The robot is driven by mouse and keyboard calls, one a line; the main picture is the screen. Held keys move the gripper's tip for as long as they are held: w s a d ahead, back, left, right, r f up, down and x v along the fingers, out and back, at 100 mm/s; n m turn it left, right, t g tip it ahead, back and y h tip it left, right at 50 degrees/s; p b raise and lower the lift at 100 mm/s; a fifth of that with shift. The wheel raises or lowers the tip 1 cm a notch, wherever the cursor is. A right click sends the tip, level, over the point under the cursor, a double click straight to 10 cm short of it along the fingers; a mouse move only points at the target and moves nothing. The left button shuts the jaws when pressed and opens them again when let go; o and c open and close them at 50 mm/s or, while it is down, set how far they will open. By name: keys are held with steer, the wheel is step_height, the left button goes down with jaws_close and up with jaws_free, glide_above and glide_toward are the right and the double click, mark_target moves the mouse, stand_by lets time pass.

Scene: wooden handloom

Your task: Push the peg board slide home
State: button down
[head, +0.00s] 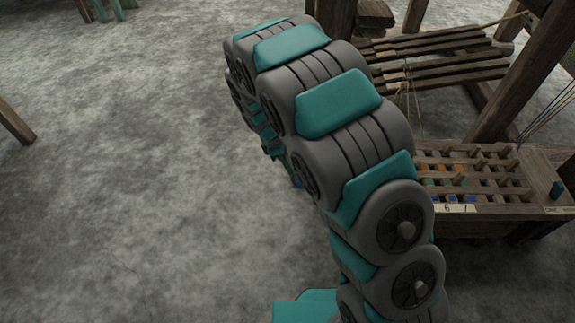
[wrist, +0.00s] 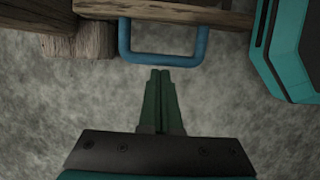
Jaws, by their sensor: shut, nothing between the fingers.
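The peg board (head: 485,200) is a wooden frame with rows of pegs and coloured marks, at the right of the head view. My arm covers its left part. In the wrist view a blue U-shaped handle (wrist: 163,59) sticks out from the edge of a wooden board (wrist: 195,17), which I take to be the slide. My gripper (wrist: 160,72) is shut and empty, its fingertips just below the handle's crossbar in the picture. I cannot tell whether they touch it. The gripper is hidden in the head view.
Rough wooden posts (wrist: 92,40) stand left of the handle in the wrist view. The loom's treadles (head: 440,55) and an upright beam (head: 518,85) lie behind the peg board.

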steer(key=d+p, duration=0.2)
steer(key=d, duration=0.4)
steer(key=shift+s+d, duration=0.2)
steer(key=shift+s, duration=0.2)
